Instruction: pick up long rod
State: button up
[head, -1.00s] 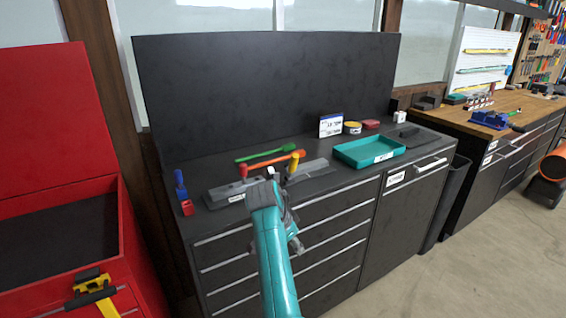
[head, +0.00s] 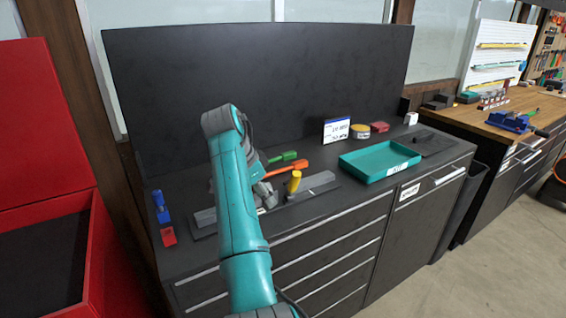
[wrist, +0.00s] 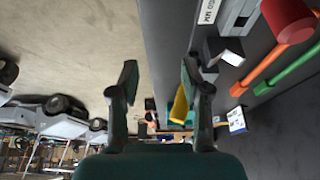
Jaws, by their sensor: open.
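No thing is plainly marked as the long rod. Two rod-like things lie on the dark cabinet top (head: 330,205): an orange one (head: 290,168) and, behind it, a green one (head: 284,157). My arm hides their left parts in the head view. In the wrist view the orange rod (wrist: 265,71) has a thick red end, and the green rod (wrist: 289,69) runs beside it. My gripper (wrist: 160,75) is open and empty, with both rods off to the right of its fingers. In the head view my gripper (head: 267,195) is partly hidden, near the cabinet's front edge.
A yellow upright cylinder (head: 293,183) stands by grey fixtures close to my gripper. Blue (head: 160,205) and red (head: 168,236) blocks stand left.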

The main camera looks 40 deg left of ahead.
aim_at(300, 164)
jog(key=i+j, duration=0.8)
